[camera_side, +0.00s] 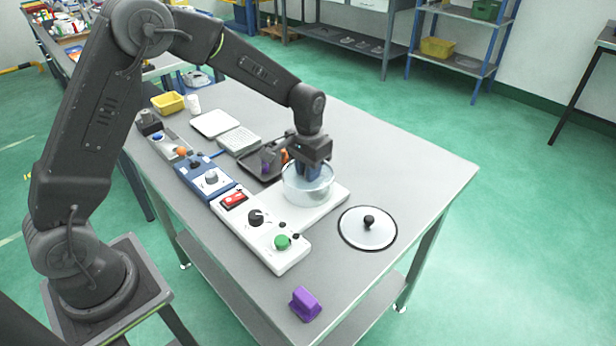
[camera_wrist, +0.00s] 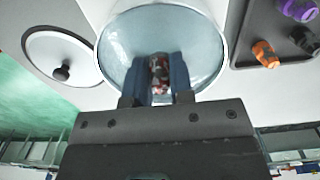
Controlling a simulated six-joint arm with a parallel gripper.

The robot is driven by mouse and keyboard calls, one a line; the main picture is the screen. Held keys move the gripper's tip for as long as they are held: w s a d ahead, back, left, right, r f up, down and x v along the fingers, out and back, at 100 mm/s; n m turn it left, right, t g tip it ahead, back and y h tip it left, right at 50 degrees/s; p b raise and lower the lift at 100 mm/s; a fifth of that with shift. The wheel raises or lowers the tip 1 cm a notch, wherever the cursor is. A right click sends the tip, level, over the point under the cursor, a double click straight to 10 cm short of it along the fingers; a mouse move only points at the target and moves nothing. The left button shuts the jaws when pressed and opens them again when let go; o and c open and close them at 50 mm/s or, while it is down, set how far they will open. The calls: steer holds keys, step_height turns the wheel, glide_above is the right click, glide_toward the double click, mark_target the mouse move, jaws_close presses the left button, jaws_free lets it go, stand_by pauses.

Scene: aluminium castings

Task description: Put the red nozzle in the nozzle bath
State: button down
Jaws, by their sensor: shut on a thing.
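The nozzle bath (camera_side: 294,193) is a clear round glass bowl on a white base unit near the middle of the table. In the wrist view its rim (camera_wrist: 104,38) rings the fingers. My gripper (camera_side: 308,172) points down at the bath, its blue fingers reaching inside the rim. In the wrist view my gripper (camera_wrist: 160,78) is shut on the red nozzle (camera_wrist: 160,66), a small dark red and whitish piece between the fingertips. The nozzle is hidden in the side view. I cannot tell whether it touches the bath's bottom.
A round lid (camera_side: 367,230) with a black knob lies right of the bath. A dark tray (camera_side: 246,163) with purple, orange and dark nozzles stands behind it. A control panel (camera_side: 262,222) runs along the left. A purple block (camera_side: 305,303) lies at the front corner.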

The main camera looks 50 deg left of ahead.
steer(key=shift+f, duration=1.25)
steer(key=shift+f, duration=0.15)
steer(key=c, duration=1)
jaws_free()
